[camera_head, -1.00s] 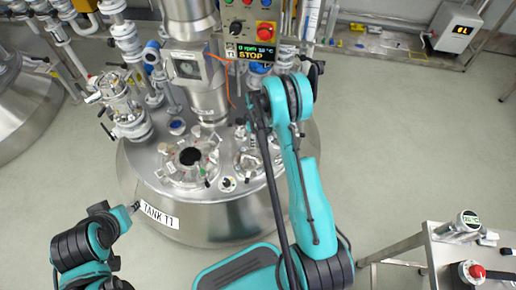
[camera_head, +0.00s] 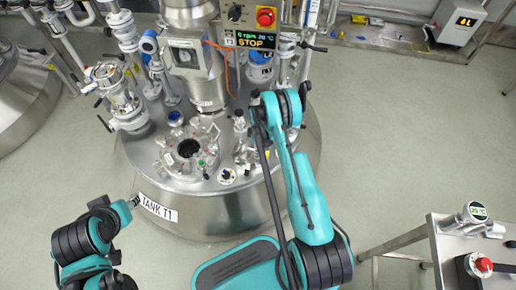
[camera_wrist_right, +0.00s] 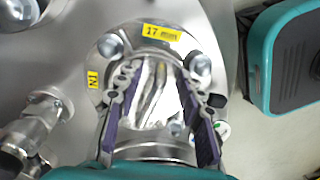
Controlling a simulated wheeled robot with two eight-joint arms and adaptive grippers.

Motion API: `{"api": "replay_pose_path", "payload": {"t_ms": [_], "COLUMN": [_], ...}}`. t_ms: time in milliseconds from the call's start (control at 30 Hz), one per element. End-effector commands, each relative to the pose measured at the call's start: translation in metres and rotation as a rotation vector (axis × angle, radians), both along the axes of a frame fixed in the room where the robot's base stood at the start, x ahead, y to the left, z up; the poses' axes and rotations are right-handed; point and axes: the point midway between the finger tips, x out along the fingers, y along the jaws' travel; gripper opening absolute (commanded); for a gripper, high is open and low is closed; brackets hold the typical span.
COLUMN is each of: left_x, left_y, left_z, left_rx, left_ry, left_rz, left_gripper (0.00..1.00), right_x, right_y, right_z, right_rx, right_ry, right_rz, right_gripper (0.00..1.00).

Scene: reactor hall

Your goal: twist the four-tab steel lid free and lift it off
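The lid sits on the round flange marked 17, whose shiny steel (camera_wrist_right: 155,90) shows between my right gripper's fingers in the wrist view; its tabs are hard to make out. My right gripper (camera_wrist_right: 160,72) is over it with its purple-padded fingers apart, one on each side; I cannot tell whether they touch the steel. In the head view my right arm mostly hides this gripper above the tank top (camera_head: 250,181). My left gripper (camera_head: 136,201) is by the tank's lower left, near the TANK T1 label; its fingers are too small to read.
An open port (camera_head: 189,148) with a dark hole and clamps stands left of my right arm. The control panel (camera_head: 257,40) reads STOP. Valves and pipes (camera_head: 118,97) crowd the left. A steel cart (camera_head: 450,250) is at lower right; floor between is free.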

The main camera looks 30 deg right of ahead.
Motion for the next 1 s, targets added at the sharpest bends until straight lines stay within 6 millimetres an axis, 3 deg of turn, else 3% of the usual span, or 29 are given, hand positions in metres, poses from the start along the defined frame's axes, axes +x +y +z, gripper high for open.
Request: {"api": "replay_pose_path", "payload": {"t_ms": [200, 333, 567, 800, 1000], "left_x": [0.0, 0.0, 0.0, 0.0, 0.0], "left_y": [0.0, 0.0, 0.0, 0.0, 0.0], "left_z": [0.0, 0.0, 0.0, 0.0, 0.0], "left_rx": [0.0, 0.0, 0.0, 0.0, 0.0], "left_ry": [0.0, 0.0, 0.0, 0.0, 0.0], "left_rz": [0.0, 0.0, 0.0, 0.0, 0.0], "left_gripper": [0.4, 0.4, 0.4, 0.4, 0.4], "right_x": [0.0, 0.0, -0.001, -0.007, -0.009], "right_y": [0.0, 0.0, 0.001, 0.011, 0.014], "right_z": [0.0, 0.0, 0.0, 0.0, 0.0], "right_rx": [0.0, 0.0, 0.0, 0.0, 0.0], "right_ry": [0.0, 0.0, 0.0, 0.0, 0.0], "right_rz": [0.0, 0.0, -0.025, -0.336, -0.432], "right_gripper": [0.35, 0.01, 0.0, 0.0, 0.0]}}
